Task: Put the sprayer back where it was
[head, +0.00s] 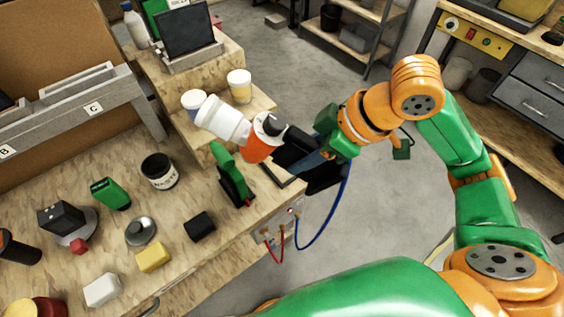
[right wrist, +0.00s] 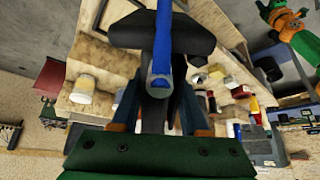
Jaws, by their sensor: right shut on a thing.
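The sprayer (head: 263,138) has a white front part, an orange body and a black handle with a wide black foot. In the head view it is tilted above the right end of the workbench (head: 185,245), its white end pointing up and left. My right gripper (head: 311,159) is shut on its black handle. In the right wrist view, the sprayer's black foot (right wrist: 190,36) fills the upper middle and the handle runs down between the fingers. A blue hose (head: 322,232) hangs from the foot to the bench's front. My left gripper is not in view.
A green tool (head: 232,178) stands near the sprayer. A black jar (head: 160,171), a black block (head: 200,225) and a yellow block (head: 153,257) lie on the bench.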

